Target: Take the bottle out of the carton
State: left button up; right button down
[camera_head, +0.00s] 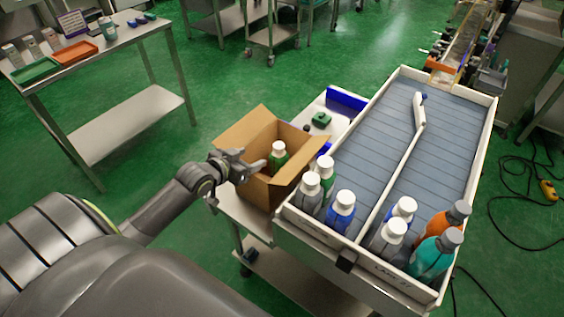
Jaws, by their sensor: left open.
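An open cardboard carton (232,136) stands on a metal cart, left of a large tray. A green bottle with a white cap (278,156) stands upright inside it; its lower part is hidden by the carton's front wall. My left gripper (258,166) is at the carton's left side, with its fingers over the near left rim. It is open, and its fingertips are just left of the bottle. I cannot tell whether they touch it. My right gripper is not in view.
A white-walled tray (486,135) with a grey slatted floor and a white divider holds several capped bottles at its near end. A small green object (321,119) lies behind the carton. A metal table (110,50) with bins stands at upper left.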

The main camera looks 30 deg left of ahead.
aim_at(276, 147)
pick_arm(q)
jog(key=x, duration=1.3)
jog(key=shift+w+d+p, duration=0.1)
jog(key=shift+w+p, duration=0.05)
jog(key=shift+p, duration=0.15)
jog(key=shift+r, duration=0.1)
grip_shut()
